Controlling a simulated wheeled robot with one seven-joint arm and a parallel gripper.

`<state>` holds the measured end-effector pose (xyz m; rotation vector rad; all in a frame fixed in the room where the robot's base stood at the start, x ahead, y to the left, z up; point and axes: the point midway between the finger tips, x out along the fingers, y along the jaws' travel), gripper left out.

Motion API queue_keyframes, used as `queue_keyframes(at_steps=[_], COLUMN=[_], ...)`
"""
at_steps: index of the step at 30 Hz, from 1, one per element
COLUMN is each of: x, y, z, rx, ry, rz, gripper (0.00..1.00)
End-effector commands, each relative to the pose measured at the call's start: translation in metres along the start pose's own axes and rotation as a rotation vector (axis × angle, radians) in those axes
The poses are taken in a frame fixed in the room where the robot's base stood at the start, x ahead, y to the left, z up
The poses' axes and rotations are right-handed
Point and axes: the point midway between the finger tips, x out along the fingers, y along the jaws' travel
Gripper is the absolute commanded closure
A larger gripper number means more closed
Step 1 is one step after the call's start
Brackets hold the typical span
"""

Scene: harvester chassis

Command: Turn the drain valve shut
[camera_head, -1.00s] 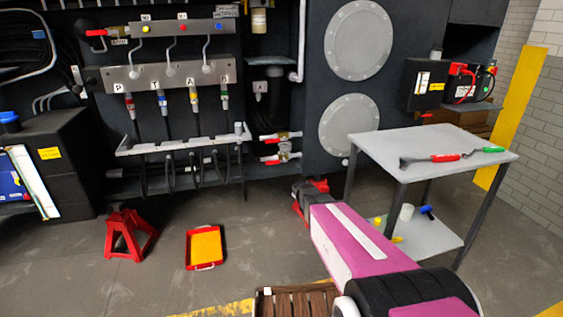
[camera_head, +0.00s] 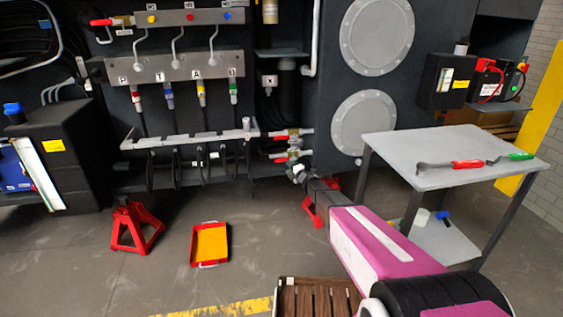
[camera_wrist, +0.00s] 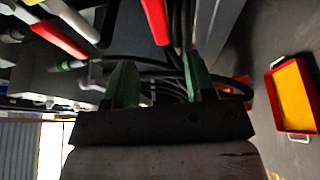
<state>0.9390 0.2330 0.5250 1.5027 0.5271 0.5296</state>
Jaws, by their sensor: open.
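Two red-handled valves, the upper valve (camera_head: 283,134) and the lower valve (camera_head: 283,154), sit one above the other on the dark chassis wall, left of the round covers. The frames do not show which is the drain valve. My gripper (camera_head: 299,172) is just below the lower valve in the head view. In the wrist view my gripper (camera_wrist: 161,78) has its green fingers spread with nothing held between them. A red handle (camera_wrist: 60,38) lies up and left of the fingers, and another red handle (camera_wrist: 156,20) is above the gap. Contact is not visible.
A grey table (camera_head: 450,150) with tools stands to the right of my arm. A red jack stand (camera_head: 135,228) and a red tray with a yellow inside (camera_head: 210,243) are on the floor. Another red-handled valve (camera_head: 103,22) is high on the left. Hoses hang behind the fingers.

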Motion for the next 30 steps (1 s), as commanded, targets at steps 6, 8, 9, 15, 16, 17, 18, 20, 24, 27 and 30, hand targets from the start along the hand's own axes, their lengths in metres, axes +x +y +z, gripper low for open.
queue_keyframes(at_steps=[6,8,9,15,16,17,18,20,24,27,30], x=[0.038,0.049,0.057,0.085,0.087,0.089,0.091,0.093,0.092,0.092,0.092], y=[-0.001,-0.001,-0.001,-0.001,-0.001,-0.001,-0.001,0.0,0.0,0.0,0.0], z=[0.002,0.001,0.002,0.002,0.002,0.001,0.001,0.001,0.001,0.001,0.001], rx=[0.001,0.001,0.001,0.002,0.002,0.002,0.002,0.003,0.003,0.003,0.003], ry=[0.0,0.0,0.0,-0.002,-0.002,-0.002,-0.002,-0.002,-0.002,-0.003,-0.003], rz=[0.0,0.001,0.0,-0.001,0.0,0.0,0.0,0.0,0.0,-0.001,-0.001], gripper=[0.5,0.5,0.5,0.5,0.5,0.5,0.5,0.5,0.5,0.56,0.89])
